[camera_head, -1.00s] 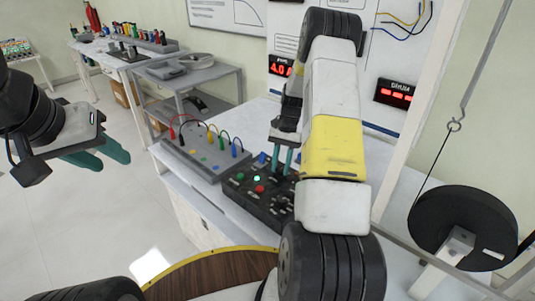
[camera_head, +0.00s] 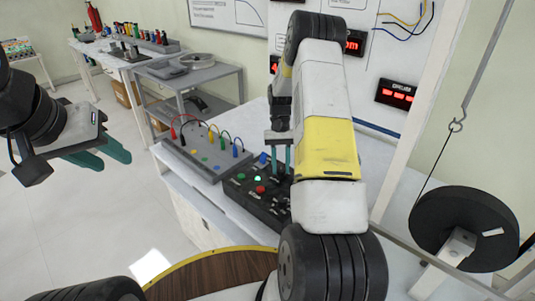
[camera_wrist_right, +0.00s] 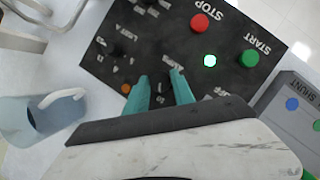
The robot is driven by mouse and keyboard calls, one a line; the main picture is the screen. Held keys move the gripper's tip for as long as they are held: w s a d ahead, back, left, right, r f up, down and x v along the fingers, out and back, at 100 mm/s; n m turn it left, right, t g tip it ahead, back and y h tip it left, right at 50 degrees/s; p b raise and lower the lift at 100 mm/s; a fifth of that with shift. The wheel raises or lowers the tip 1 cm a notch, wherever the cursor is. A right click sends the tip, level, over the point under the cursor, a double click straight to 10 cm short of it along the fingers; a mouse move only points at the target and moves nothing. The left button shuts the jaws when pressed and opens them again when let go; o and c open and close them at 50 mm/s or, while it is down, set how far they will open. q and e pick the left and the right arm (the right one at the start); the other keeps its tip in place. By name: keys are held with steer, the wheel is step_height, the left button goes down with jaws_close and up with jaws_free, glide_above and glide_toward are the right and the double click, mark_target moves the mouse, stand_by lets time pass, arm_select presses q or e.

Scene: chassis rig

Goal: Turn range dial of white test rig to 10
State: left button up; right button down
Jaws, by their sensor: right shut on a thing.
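A black control panel (camera_head: 240,190) with a red STOP button, a green START button and a lit green lamp lies on the white bench. In the right wrist view the panel (camera_wrist_right: 225,90) also shows small black knobs and printed labels. My right gripper (camera_wrist_right: 160,78) points down at the panel, its teal fingers shut on a small knob that they mostly hide. I cannot read which label or mark it points to. In the head view the right gripper (camera_head: 280,160) is partly behind my arm. My left gripper (camera_head: 107,157) hangs at the left, open and empty, away from the bench.
A grey box (camera_head: 205,160) with coloured jacks and cables stands left of the panel. Red displays (camera_head: 396,94) hang on the white board behind. A light-blue mug (camera_wrist_right: 30,115) is near the panel in the wrist view.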

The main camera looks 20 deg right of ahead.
steer(key=shift+w, duration=0.1)
steer(key=c, duration=1.1)
jaws_free()
steer(key=shift+v, duration=3.9)
steer(key=shift+r, duration=0.1)
steer(key=s+a+r+n+t, duration=0.1)
steer(key=s+a+r+t, duration=0.3)
steer(key=r, duration=0.5)
steer(key=s+a+r+n+t, duration=0.1)
steer(key=s+a+r, duration=0.3)
steer(key=r, duration=0.5)
steer(key=s+a+r+t, duration=0.1)
steer(key=s+a+t, duration=0.1)
steer(key=s, duration=0.4)
steer(key=s+a+r+n+t, duration=0.1)
steer(key=s+a+r, duration=0.1)
steer(key=s, duration=0.4)
steer(key=s+a+r+t+y, duration=0.1)
steer(key=s+r+t, duration=0.1)
steer(key=s, duration=0.4)
steer(key=shift+s+a+t, duration=0.3)
steer(key=shift+s+a, duration=0.1)
